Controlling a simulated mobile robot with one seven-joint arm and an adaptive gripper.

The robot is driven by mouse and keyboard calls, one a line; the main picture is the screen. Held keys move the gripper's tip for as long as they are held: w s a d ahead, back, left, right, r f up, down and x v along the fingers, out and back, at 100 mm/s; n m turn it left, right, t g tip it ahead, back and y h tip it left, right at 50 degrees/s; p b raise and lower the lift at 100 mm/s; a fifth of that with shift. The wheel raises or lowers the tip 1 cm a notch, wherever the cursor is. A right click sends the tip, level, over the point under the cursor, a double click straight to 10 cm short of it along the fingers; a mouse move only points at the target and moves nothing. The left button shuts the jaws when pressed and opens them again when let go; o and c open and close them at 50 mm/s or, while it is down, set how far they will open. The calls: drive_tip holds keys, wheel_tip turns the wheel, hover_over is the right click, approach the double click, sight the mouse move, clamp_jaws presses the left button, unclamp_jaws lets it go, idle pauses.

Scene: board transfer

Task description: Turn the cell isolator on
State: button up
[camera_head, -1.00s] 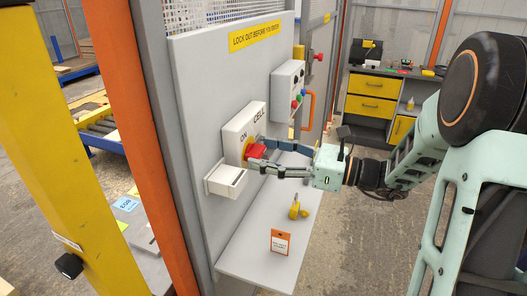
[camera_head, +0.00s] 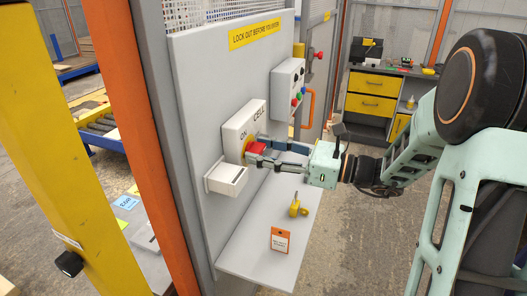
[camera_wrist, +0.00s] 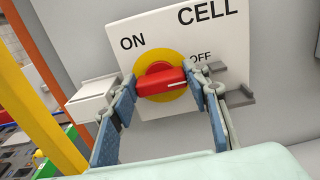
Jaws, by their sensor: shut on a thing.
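The cell isolator is a white box (camera_head: 236,133) on the grey panel, marked CELL, ON and OFF. In the wrist view its white face (camera_wrist: 222,45) carries a yellow disc (camera_wrist: 148,59) with a red handle (camera_wrist: 160,82); the handle is also in the head view (camera_head: 256,147). The handle lies nearly level, with a white mark at its right end, below the OFF label. My gripper (camera_head: 257,153) is shut on the red handle. In the wrist view the blue-padded fingers of my gripper (camera_wrist: 161,86) stand at the handle's two ends.
A small white box (camera_head: 226,180) juts from the panel below the isolator. A grey shelf (camera_head: 250,250) holds a yellow padlock (camera_head: 295,208) and an orange-edged tag (camera_head: 280,240). A button box (camera_head: 288,88) and an orange handle (camera_head: 308,105) lie beyond.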

drive_tip(key=n+b, duration=0.4)
drive_tip(key=b, duration=0.1)
drive_tip(key=shift+s+f, duration=0.1)
drive_tip(key=shift+f, duration=0.2)
drive_tip(key=n+b, duration=1.3)
drive_tip(key=b, duration=0.4)
drive_tip(key=shift+s+a+n+b, duration=0.1)
drive_tip(key=shift+n+b, duration=0.2)
drive_tip(key=shift+b, duration=0.05)
drive_tip(key=shift+r, duration=0.1)
drive_tip(key=o, duration=1.2)
drive_tip(key=shift+c, duration=0.2)
